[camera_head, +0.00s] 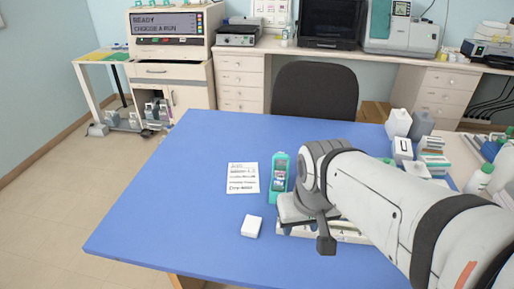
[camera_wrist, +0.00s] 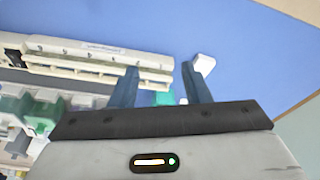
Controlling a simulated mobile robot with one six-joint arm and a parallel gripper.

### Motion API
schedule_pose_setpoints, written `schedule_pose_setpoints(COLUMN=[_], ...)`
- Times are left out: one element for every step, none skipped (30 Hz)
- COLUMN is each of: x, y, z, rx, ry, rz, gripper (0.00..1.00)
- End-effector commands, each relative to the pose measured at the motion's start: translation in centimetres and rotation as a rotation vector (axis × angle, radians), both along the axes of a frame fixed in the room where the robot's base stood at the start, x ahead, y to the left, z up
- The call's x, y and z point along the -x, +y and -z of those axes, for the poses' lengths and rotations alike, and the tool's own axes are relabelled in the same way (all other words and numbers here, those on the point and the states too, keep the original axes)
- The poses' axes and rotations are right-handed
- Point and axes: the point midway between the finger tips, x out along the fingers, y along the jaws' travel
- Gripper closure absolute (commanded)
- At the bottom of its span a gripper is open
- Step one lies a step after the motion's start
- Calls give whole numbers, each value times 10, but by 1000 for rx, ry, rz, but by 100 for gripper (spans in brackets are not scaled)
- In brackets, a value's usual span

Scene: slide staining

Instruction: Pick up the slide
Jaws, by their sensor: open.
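I cannot make out a slide in either view; it may be hidden or too small to see. My gripper (camera_wrist: 161,72) is open, with two dark blue fingers apart and nothing clearly held between them. In the head view my gripper (camera_head: 325,240) hangs over the front part of the blue table, partly hidden by my own arm. A long pale rack (camera_wrist: 95,62) lies to the left of the fingers and reaches close to the left one. The rack also shows in the head view (camera_head: 350,236), mostly covered by my arm.
A small white box (camera_head: 251,227) sits left of my gripper, and a teal device (camera_head: 279,178) lies behind it beside a printed sheet (camera_head: 243,178). White boxes (camera_head: 398,122) and bottles crowd the right side. The table's left part (camera_head: 165,200) is clear.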

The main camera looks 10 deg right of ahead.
Motion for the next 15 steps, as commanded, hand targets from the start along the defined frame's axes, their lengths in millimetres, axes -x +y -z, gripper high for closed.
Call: schedule_pose_setpoints(x=[-5,-9,-18,-25,-34,-48,-60,-71,-87,-98,-109,-123,-133,-142,-152], y=[0,-1,-3,-7,-8,-9,-9,-9,-9,-8,-8,-6,-5,-4,-3], z=[-1,-2,-4,-5,-7,-8,-9,-9,-9,-8,-8,-7,-5,-4,-2], rx=[2,5,9,14,18,24,27,31,34,36,37,36,37,34,33], ry=[-1,-2,-8,-10,-17,-26,-35,-45,-59,-69,-80,-94,-102,-113,-123], rz=[8,15,34,54,72,98,119,139,166,186,204,226,241,256,272], gripper=[53,51,47,45,45,45,45,45,45,45,45,45,45,45,45])
